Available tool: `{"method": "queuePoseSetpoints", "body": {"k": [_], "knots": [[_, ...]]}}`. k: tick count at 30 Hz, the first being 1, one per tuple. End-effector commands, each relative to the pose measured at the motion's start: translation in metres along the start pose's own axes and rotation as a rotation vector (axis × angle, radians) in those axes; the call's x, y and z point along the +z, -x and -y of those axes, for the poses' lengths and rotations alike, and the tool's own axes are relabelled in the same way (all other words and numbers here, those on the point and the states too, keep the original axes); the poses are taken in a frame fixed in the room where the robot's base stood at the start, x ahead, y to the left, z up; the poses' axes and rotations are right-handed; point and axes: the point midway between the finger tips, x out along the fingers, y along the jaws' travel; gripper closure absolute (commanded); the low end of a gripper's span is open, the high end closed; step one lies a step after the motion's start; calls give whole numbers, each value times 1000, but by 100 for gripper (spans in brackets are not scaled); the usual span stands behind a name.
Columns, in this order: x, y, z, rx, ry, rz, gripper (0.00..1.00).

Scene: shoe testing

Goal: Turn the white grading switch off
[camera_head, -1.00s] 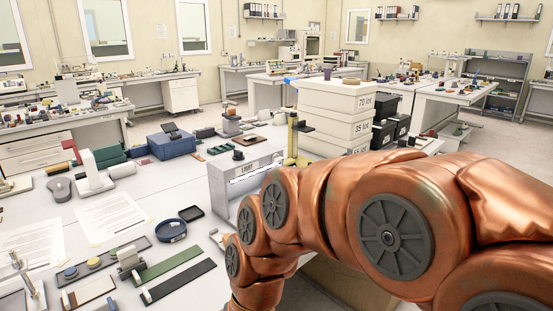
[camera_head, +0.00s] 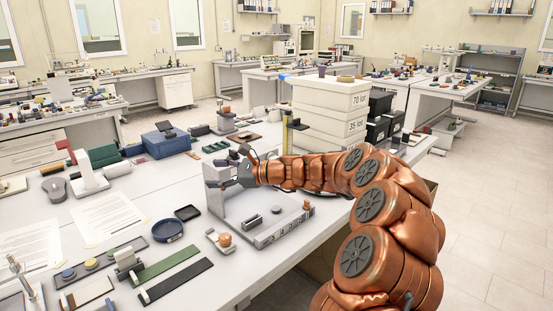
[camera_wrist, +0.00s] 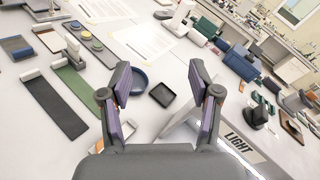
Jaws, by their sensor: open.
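My gripper (camera_head: 243,165) is at the upper part of a white lamp unit (camera_head: 216,200) on the front bench. In the wrist view my gripper (camera_wrist: 158,80) has its two fingers spread, with nothing between them. The unit's "LIGHT" label (camera_wrist: 243,148) shows at the lower right there, close to the right finger. The unit has a pale grey base plate (camera_head: 240,212) with markings along its front edge. I cannot make out the white grading switch for certain; my gripper and wrist hide part of the unit.
A blue round dish (camera_head: 167,230) and a black square tray (camera_head: 187,212) lie left of the unit. Green and black strips (camera_head: 178,281) lie in front. Stacked white boxes (camera_head: 325,110) stand behind my arm.

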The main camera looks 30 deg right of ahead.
Motion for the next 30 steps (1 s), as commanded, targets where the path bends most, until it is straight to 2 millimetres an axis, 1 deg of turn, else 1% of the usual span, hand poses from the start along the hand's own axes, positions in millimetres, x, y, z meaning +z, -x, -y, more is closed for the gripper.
{"method": "queuePoseSetpoints", "body": {"k": [1, 2, 3, 5, 6, 8, 9, 12, 15, 18, 20, 30], "knots": [[-23, 15, 29, -80, -72, -3, 38], [-36, 24, 44, -125, -113, -3, 38], [-54, 37, 63, -186, -165, -4, 38], [-79, 60, 90, -275, -236, -2, 38], [-96, 74, 104, -327, -282, -2, 38], [-118, 96, 122, -399, -340, 0, 38], [-131, 110, 133, -443, -370, 1, 38], [-157, 136, 149, -522, -430, 3, 38], [-171, 154, 158, -571, -465, 7, 38], [-177, 159, 162, -589, -478, 8, 38], [-177, 157, 164, -592, -479, 8, 38], [-182, 126, 185, -590, -478, 4, 38]]}}
